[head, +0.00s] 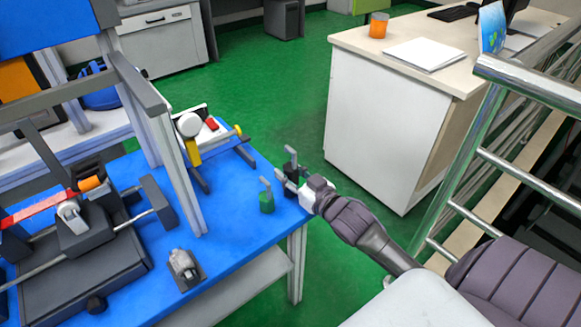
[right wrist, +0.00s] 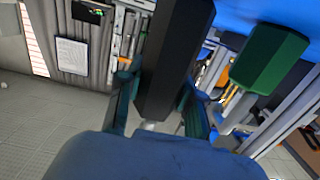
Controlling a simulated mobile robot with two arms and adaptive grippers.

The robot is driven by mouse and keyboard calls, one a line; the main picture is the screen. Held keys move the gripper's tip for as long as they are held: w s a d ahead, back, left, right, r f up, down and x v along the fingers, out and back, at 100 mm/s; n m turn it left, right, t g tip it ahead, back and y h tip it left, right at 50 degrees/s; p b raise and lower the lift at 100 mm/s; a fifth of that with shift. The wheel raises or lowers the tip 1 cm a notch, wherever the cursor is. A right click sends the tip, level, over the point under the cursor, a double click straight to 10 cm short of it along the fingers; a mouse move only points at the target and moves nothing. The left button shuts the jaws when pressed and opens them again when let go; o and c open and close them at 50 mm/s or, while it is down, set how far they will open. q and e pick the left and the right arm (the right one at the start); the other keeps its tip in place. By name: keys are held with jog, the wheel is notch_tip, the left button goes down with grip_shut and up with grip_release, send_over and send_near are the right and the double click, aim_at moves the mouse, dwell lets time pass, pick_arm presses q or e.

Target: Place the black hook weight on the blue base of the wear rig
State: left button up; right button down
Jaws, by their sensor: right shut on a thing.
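My right gripper (head: 287,181) is shut on the black hook weight (head: 291,161), at the right edge of the blue tabletop. The weight's grey hook points up; the gripper partly hides its body. In the right wrist view the weight's dark body (right wrist: 176,58) sits between the two fingers. I cannot tell whether it touches the table. A green hook weight (head: 267,202) stands just left of it. The blue surface (head: 232,222) carries the rigs; I cannot pick out a separate blue base. My left gripper is not in view.
A small rig with a white disc (head: 189,125) and yellow part stands behind. A larger dark rig (head: 85,262) with rods is at left, beside a grey upright frame (head: 177,150). A white desk (head: 385,130) stands right.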

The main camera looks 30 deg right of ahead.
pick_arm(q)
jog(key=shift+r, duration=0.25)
pick_arm(e)
jog(key=shift+r, duration=0.1)
jog(key=c, duration=0.7)
grip_release()
jog(key=shift+f, duration=0.25)
jog(key=shift+c, duration=0.2)
jog(key=shift+r, duration=0.15)
jog(key=s+p, duration=0.2)
jog(key=s, duration=0.9)
notch_tip(320, 180, down, 11)
jog(key=s+a+g+h, duration=0.1)
jog(key=s+g, duration=0.2)
jog(key=g, duration=0.2)
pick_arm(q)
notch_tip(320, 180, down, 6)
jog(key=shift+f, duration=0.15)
pick_arm(e)
jog(key=s+a+f+n+g, duration=0.1)
jog(key=s+a+f+g, duration=0.8)
jog(key=f, duration=0.5)
jog(key=s+a, duration=0.2)
jog(key=shift+a, duration=0.3)
